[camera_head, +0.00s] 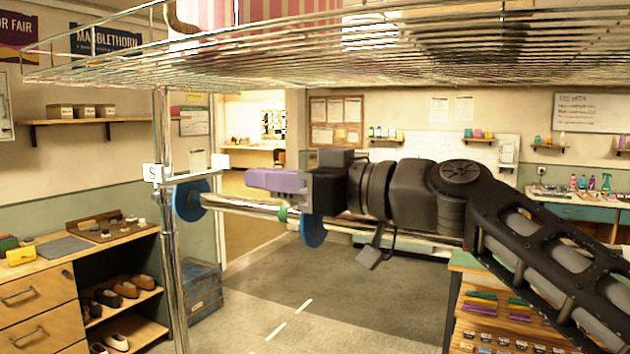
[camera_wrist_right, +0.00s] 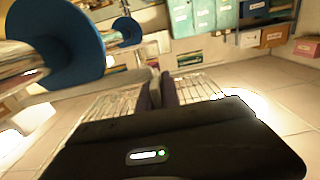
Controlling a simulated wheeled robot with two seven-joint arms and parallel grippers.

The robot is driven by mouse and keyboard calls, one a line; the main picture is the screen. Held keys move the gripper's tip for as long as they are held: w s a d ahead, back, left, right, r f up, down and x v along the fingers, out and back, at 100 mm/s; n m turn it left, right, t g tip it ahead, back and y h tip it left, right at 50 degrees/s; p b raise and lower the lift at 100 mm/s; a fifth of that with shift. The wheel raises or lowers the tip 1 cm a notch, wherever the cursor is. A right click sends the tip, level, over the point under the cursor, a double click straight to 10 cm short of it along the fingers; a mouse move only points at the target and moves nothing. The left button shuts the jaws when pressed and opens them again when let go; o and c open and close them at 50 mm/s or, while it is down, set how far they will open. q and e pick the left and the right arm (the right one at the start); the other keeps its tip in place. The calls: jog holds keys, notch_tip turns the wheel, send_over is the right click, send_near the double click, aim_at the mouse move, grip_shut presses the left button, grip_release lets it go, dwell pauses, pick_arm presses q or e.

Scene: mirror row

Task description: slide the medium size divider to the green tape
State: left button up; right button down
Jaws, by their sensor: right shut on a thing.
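My right gripper (camera_head: 262,181) comes in from the right, its purple fingers pointing left just above the chrome rail (camera_head: 237,206). In the right wrist view its fingers (camera_wrist_right: 158,92) are shut on a pale, thin piece; which divider it belongs to is unclear. A blue disc divider (camera_head: 313,232) hangs below the gripper body, its top hidden; a large blue disc also shows in the wrist view (camera_wrist_right: 62,42). Another blue disc divider (camera_head: 188,200) is farther left, near a white S tag (camera_head: 153,173). Green tape (camera_head: 283,214) wraps the rail below the fingers. No medium marking is readable.
A wire shelf (camera_head: 330,70) spans above the gripper. A chrome post (camera_head: 168,260) stands at the rail's left end. A wooden cabinet (camera_head: 40,320) stands lower left. A counter with colored items (camera_head: 500,310) is lower right. The middle floor is open.

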jog(key=p+x, duration=0.1)
jog(key=x, duration=0.4)
jog(key=shift+w+a, duration=0.1)
jog(key=shift+a, duration=0.1)
jog(key=c, duration=1.6)
grip_release()
jog(key=shift+o, duration=0.2)
jog(key=shift+d, duration=0.1)
jog(key=b+v, duration=0.4)
jog(key=v, duration=0.2)
jog(key=shift+d+f, duration=0.1)
jog(key=shift+d, duration=0.25)
jog(key=shift+s+d, duration=0.4)
jog(key=shift+s, duration=0.1)
